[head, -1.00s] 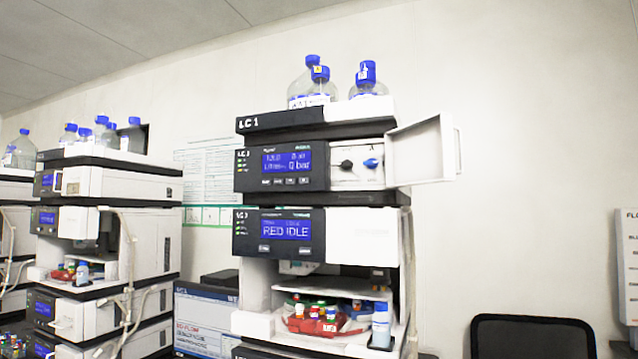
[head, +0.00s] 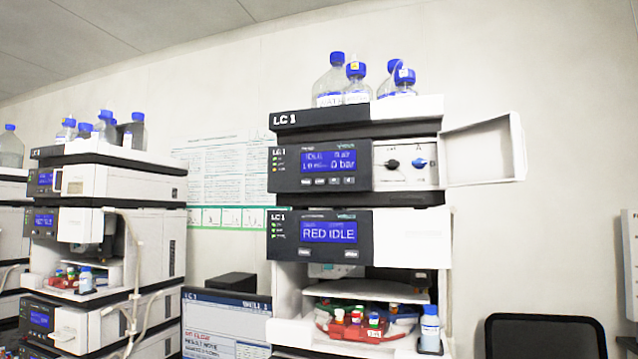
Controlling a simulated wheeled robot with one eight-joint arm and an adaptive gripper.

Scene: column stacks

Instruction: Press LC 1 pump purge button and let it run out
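The LC 1 stack (head: 284,121) stands right of centre in the head view. Its pump module (head: 290,184) has a blue display (head: 328,161) reading IDLE and 0 bar. A row of small buttons (head: 328,181) sits under that display; their labels are too small to read. The pump's white door (head: 482,153) is swung open to the right, baring a panel with a black knob (head: 391,164) and a blue knob (head: 419,163). My gripper is not in view.
Below, the autosampler display (head: 328,231) reads RED IDLE, above an open bay with a red vial rack (head: 352,329) and a bottle (head: 430,328). Bottles (head: 335,80) stand on top. Another stack (head: 105,190) is at left, a monitor (head: 225,325) between, a black chair (head: 545,338) at right.

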